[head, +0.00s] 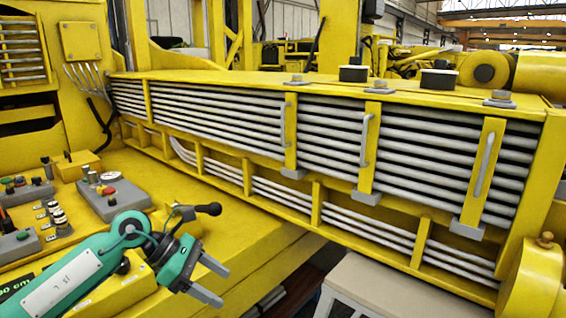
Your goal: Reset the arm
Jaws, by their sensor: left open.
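My left arm (75,282) is teal and comes in from the lower left. Its gripper (218,282) has two grey fingers spread apart, pointing to the lower right. Nothing is between the fingers. It hangs in front of the yellow platform and well short of the long yellow boom (265,165). The boom holds stacked grey pipes and has upright yellow straps with grey handles. My right arm and gripper do not show.
Grey control boxes (113,198) with buttons and knobs stand on the yellow platform at left. A beige-topped cabinet (385,290) stands at the bottom, right of the gripper. Black-topped round caps (438,78) sit on the boom. Yellow machinery fills the background.

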